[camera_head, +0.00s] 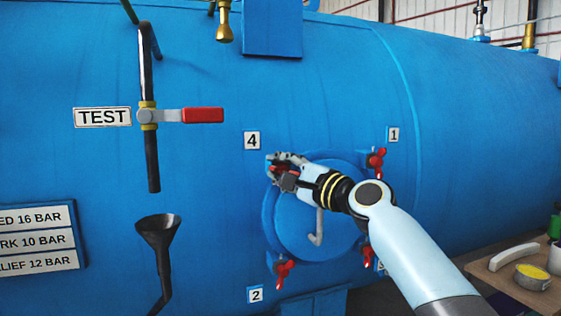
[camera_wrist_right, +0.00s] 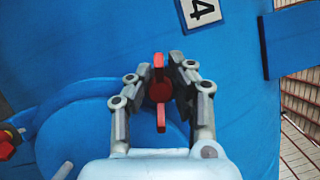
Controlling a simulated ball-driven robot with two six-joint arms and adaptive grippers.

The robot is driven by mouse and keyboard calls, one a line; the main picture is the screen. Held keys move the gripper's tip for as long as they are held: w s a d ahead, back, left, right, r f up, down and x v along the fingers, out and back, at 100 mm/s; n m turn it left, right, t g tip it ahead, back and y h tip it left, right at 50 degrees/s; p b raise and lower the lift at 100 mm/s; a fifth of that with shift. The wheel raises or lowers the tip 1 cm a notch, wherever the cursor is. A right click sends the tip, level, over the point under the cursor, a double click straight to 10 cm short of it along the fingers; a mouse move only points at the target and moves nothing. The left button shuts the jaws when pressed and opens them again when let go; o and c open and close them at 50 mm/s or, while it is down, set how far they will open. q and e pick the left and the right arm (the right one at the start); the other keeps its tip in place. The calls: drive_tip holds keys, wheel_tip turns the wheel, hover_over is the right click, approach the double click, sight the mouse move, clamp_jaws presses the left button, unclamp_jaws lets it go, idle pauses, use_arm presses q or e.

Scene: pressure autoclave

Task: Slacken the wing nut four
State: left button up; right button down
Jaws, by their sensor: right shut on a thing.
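Wing nut four is red and sits at the upper left of the round blue hatch (camera_head: 300,235), below the label 4 (camera_head: 252,140). My right gripper (camera_head: 279,170) reaches it from the right and mostly hides it in the head view. In the right wrist view the red wing nut (camera_wrist_right: 160,90) stands between the two fingers of my right gripper (camera_wrist_right: 165,80), which is shut on it. Its wings point up and down in that picture. The label 4 (camera_wrist_right: 201,10) shows above it. My left gripper is not in view.
Other red wing nuts sit around the hatch, near label 1 (camera_head: 376,162), near label 2 (camera_head: 284,272) and at the lower right (camera_head: 368,257). A test valve with a red handle (camera_head: 203,115) and a black funnel (camera_head: 158,230) are at left. A wooden table (camera_head: 490,275) stands at lower right.

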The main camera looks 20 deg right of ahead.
drive_tip(key=n+g+p, duration=0.1)
drive_tip(key=n+p, duration=0.1)
drive_tip(key=n, duration=0.1)
drive_tip(key=shift+n+h, duration=0.3)
drive_tip(key=shift+n, duration=0.1)
drive_tip(key=n+g+p, duration=0.1)
drive_tip(key=n+p, duration=0.2)
drive_tip(key=shift+f+g+h, duration=0.15)
drive_tip(key=shift+g+h, duration=0.15)
drive_tip(key=shift+h, duration=0.1)
drive_tip(key=n+p, duration=0.1)
drive_tip(key=p, duration=0.1)
drive_tip(key=n+h+p, duration=0.1)
drive_tip(key=n+p, duration=0.1)
drive_tip(key=shift+f+g+h, duration=0.2)
drive_tip(key=shift+g+h, duration=0.1)
drive_tip(key=shift+g, duration=0.1)
drive_tip(key=shift+d+f+n+h+p, duration=0.1)
drive_tip(key=shift+n+h+p, duration=0.25)
drive_tip(key=shift+n+p, duration=0.35)
drive_tip(key=shift+d+f+n+h+p, duration=0.1)
drive_tip(key=shift+n+h+p, duration=0.25)
drive_tip(key=shift+n+p, duration=0.35)
drive_tip(key=shift+g, duration=0.3)
drive_tip(key=shift+f, duration=0.1)
drive_tip(key=c, duration=1.2)
unclamp_jaws()
drive_tip(key=shift+o, duration=0.2)
